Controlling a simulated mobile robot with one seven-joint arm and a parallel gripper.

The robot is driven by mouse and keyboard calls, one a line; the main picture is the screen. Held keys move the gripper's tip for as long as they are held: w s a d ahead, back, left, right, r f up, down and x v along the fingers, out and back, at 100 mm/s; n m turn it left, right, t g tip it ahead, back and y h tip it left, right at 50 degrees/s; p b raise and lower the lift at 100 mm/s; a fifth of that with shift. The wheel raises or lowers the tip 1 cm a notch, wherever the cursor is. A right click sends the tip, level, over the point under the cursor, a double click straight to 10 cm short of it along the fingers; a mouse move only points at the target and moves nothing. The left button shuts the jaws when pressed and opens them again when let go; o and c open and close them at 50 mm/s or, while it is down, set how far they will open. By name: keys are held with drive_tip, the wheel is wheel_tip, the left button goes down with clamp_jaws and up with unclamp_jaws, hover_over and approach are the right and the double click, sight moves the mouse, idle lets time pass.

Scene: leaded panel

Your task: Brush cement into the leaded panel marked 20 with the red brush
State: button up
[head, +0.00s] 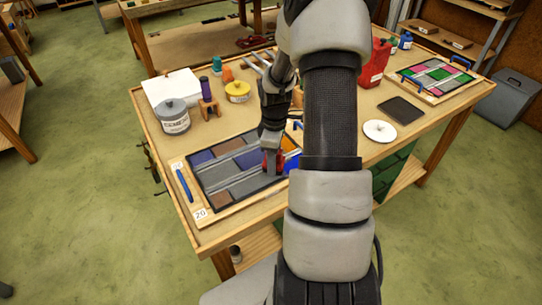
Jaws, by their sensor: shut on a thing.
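The leaded panel (240,181) lies flat in a wooden frame at the table's front left, with blue, brown and grey panes between pale lead strips. A tag reading 20 (201,214) is at its front left corner. My gripper (270,154) points down over the right part of this panel. It is shut on the red brush (266,162), whose red part shows low between the fingers. My arm hides part of the panel's right side, and I cannot tell if the brush touches it. A grey tin labelled cement (174,116) stands behind the panel.
A blue tool (184,186) lies on the frame's left strip. A yellow tin (237,92), a purple bottle (207,91) and a white sheet (170,88) are behind. To the right are a red container (375,62), a white disc (379,130) and another coloured panel (438,76).

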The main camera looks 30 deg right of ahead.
sight(280, 167)
drive_tip(key=shift+s, duration=0.2)
drive_tip(key=shift+s, duration=1.45)
drive_tip(key=shift+d+p, duration=0.45)
drive_tip(key=shift+d, duration=0.8)
drive_tip(key=shift+d, duration=1.2)
drive_tip(key=shift+w, duration=0.1)
